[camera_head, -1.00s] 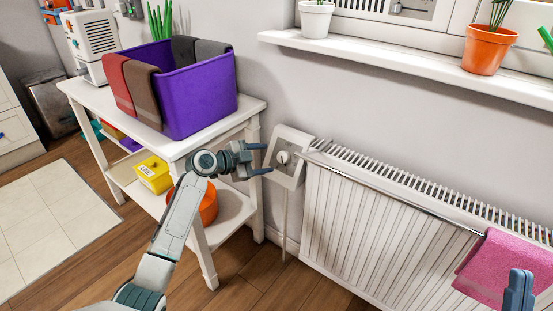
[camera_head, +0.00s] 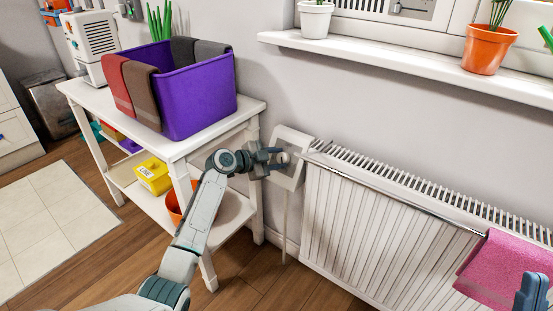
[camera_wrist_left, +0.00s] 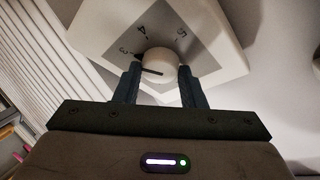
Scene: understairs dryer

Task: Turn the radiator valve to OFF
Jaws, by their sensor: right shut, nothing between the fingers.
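The radiator valve is a round white knob (camera_wrist_left: 160,63) on a grey dial face within a white square plate (camera_head: 291,174). In the left wrist view the numbers 3, 4 and 5 are readable around it, and a dark pointer line on the knob points left, a little below the 3. My left gripper (camera_head: 282,158) is at the knob, and in the wrist view its fingers (camera_wrist_left: 160,72) stand on either side of it. I cannot tell whether they press on it. My right gripper (camera_head: 531,292) is shut and empty at the lower right edge, partly out of view.
The white radiator (camera_head: 375,225) with a pink towel (camera_head: 500,262) is just right of the plate. A white shelf table (camera_head: 190,148) with a purple bin (camera_head: 195,103) stands left, close to my left arm. A windowsill (camera_head: 400,62) juts out above.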

